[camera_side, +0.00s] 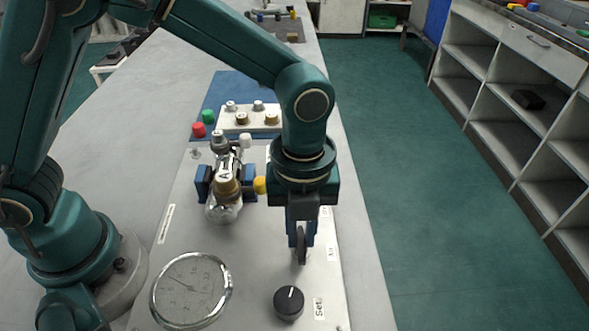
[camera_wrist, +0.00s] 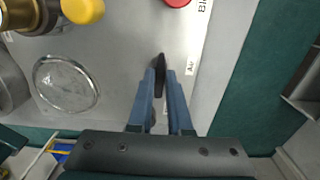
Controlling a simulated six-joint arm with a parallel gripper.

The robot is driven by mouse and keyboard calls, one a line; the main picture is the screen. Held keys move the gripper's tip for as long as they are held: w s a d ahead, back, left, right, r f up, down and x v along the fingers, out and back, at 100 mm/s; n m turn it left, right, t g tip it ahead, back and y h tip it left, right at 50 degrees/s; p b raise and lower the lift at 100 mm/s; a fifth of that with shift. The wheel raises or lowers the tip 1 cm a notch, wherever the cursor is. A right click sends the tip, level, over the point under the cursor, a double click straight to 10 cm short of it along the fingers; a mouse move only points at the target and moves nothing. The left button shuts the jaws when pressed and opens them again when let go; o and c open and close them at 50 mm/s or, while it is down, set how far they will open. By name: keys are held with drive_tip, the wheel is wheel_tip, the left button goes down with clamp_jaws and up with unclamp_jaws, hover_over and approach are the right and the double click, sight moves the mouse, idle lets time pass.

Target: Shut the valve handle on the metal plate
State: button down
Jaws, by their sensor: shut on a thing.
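The valve handle is a dark, narrow lever (camera_side: 301,247) on the right side of the metal plate (camera_side: 250,262), just above the black Set knob in the side view. My gripper (camera_side: 300,232) points down over it with its blue fingers closed on it. In the wrist view the dark handle (camera_wrist: 158,64) shows between and just beyond the fingertips of my gripper (camera_wrist: 160,88). The fingers hide part of the handle, and the valve body under it is hidden. An Air label (camera_wrist: 190,68) lies beside the handle.
A round gauge (camera_side: 190,290) and a black Set knob (camera_side: 289,302) are near the plate's front. A brass-topped filter unit (camera_side: 226,187) with a yellow knob (camera_side: 260,185) stands left of my gripper. A red knob (camera_wrist: 177,2) shows in the wrist view. Floor lies beyond the right edge.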

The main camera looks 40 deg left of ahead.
sight(301, 241)
drive_tip(key=c, duration=0.8)
unclamp_jaws()
drive_tip(key=shift+c, duration=0.2)
drive_tip(key=shift+r, duration=2.6)
